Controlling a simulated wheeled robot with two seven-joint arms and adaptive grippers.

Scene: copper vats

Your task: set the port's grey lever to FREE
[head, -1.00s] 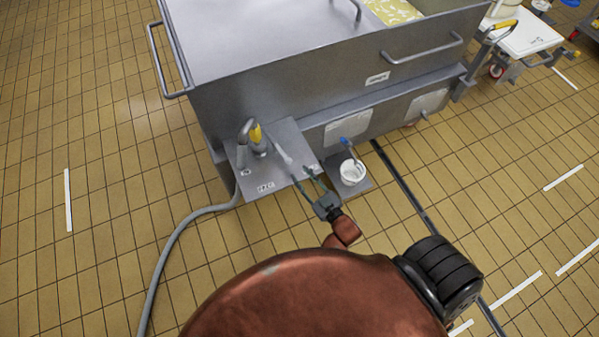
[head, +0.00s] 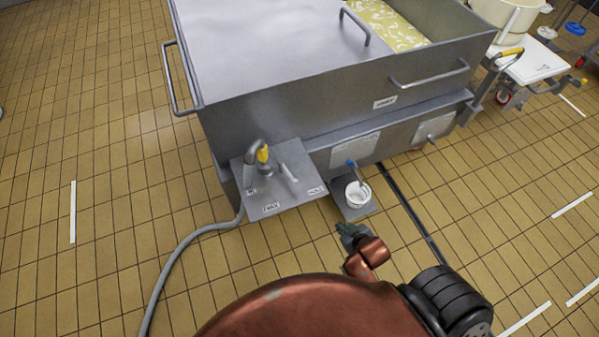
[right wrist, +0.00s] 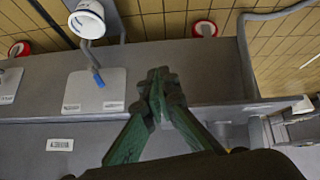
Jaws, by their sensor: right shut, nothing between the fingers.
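The port's grey lever (head: 288,173) lies on a steel plate (head: 290,197) at the vat's lower front, beside a hose fitting with a yellow grip (head: 263,154). Its free end points toward the plate's front right, between the front label (head: 271,207) and the right label (head: 316,190). The label words are too small to read surely. My right gripper (head: 350,232) is shut and empty, in front of and right of the plate, apart from the lever. In the right wrist view its green fingers (right wrist: 160,85) meet at the tips. My left gripper is out of view.
A grey hose (head: 178,255) runs from the port across the tiled floor. The floor left of the vat (head: 290,115) is clear.

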